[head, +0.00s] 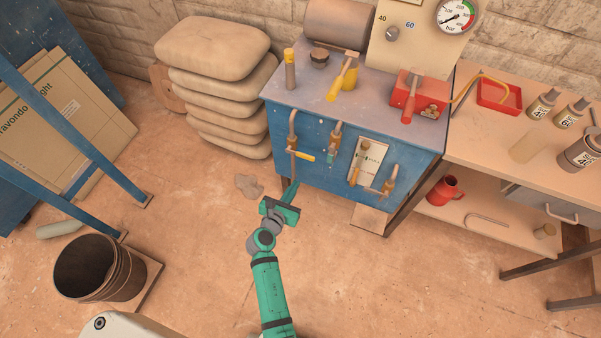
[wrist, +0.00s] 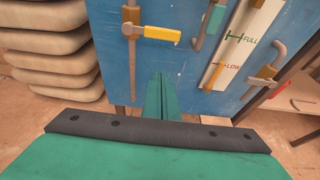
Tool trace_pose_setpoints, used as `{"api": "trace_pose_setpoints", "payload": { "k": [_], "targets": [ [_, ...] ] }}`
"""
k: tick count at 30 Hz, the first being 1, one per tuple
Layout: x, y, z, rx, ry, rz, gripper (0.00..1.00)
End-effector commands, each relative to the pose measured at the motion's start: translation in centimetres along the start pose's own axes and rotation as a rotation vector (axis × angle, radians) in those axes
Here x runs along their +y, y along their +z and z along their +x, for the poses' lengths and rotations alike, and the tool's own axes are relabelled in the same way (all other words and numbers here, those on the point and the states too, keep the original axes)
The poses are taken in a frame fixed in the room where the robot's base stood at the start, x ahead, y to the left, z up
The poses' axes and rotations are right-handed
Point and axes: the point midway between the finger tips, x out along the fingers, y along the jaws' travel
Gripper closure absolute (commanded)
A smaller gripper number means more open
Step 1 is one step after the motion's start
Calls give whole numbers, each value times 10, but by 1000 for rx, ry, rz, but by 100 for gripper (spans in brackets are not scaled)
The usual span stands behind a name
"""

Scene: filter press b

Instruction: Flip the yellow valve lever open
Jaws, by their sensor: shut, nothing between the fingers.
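The yellow valve lever (head: 304,156) sits on a pipe at the left of the blue cabinet's front. It points sideways to the right from its brass valve body. In the wrist view the yellow lever (wrist: 161,34) shows at the top, level and unobstructed. My gripper (head: 293,184) is shut and empty, just below the lever in the head view. In the wrist view its closed green fingertips (wrist: 160,78) point toward the cabinet front, below the lever in the picture. A gap shows between the fingertips and the lever.
Right of the lever are a teal-handled valve (head: 331,157), a FULL/LOW level gauge (head: 368,160) and another brass valve (head: 388,186). Yellow and red levers stand on the cabinet top (head: 300,93). Stacked sacks (head: 219,105) stand to the left. The floor in front is open.

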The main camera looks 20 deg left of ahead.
Motion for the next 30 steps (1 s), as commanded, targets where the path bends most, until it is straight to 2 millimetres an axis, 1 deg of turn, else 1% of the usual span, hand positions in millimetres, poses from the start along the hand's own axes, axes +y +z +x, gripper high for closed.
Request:
{"api": "trace_pose_setpoints", "payload": {
  "k": [5, 12, 21, 22, 30],
  "targets": [
    [1, 1, 21, -1, 1, 1, 100],
    [2, 0, 61, 0, 3, 0, 100],
    [3, 1, 96, -1, 4, -1, 100],
    [3, 2, 98, -1, 4, 0, 100],
    [4, 27, 86, -1, 7, 1, 100]
  ]
}}
